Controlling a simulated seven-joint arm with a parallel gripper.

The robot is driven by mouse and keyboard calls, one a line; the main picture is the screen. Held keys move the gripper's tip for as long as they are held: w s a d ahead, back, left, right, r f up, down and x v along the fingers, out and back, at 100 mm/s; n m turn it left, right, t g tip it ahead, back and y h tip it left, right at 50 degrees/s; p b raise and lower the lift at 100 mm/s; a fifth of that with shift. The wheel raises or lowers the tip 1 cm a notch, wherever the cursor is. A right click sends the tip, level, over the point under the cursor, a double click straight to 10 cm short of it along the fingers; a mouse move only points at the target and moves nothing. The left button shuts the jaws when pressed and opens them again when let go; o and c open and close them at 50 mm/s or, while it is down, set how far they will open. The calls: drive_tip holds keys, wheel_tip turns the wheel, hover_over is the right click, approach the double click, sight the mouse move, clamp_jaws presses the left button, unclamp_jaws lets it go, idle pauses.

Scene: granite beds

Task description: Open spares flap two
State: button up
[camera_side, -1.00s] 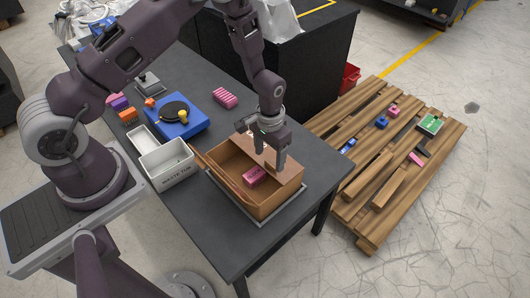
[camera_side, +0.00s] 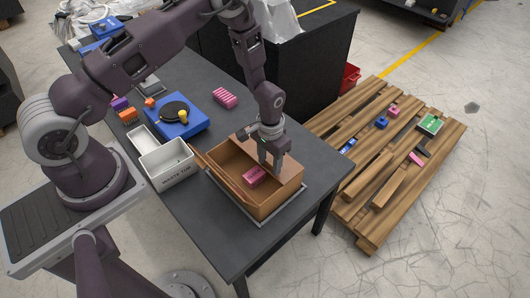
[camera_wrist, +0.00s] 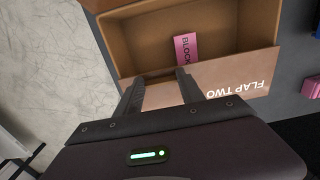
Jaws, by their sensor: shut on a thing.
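The open brown box (camera_side: 279,201) stands on the dark table, with a pink block (camera_side: 252,176) inside. In the wrist view, flap two (camera_wrist: 222,76) carries the words FLAP TWO, upside down, and runs along the near edge of the box opening. The pink block (camera_wrist: 185,48) lies beyond it. My gripper (camera_side: 271,170) is at the far side of the box in the side view, pointing down. In the wrist view its fingers (camera_wrist: 160,76) lie over flap two, with part of the flap showing between them. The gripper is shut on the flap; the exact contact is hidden.
Another flap (camera_side: 213,172) leans outward along the box's left side. A white waste tub (camera_side: 167,165) stands close to its left. A blue device (camera_side: 178,122) and a pink ribbed block (camera_side: 225,98) lie farther back. A wooden pallet (camera_side: 385,160) is on the floor at right.

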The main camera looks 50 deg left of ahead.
drive_tip(key=shift+w+r, duration=0.3)
drive_tip(key=shift+r, duration=0.35)
drive_tip(key=shift+w+r, duration=0.45)
drive_tip(key=shift+r, duration=0.25)
drive_tip(key=shift+w+r, duration=0.6)
drive_tip(key=shift+w+r, duration=0.5)
drive_tip(key=shift+w, duration=0.3)
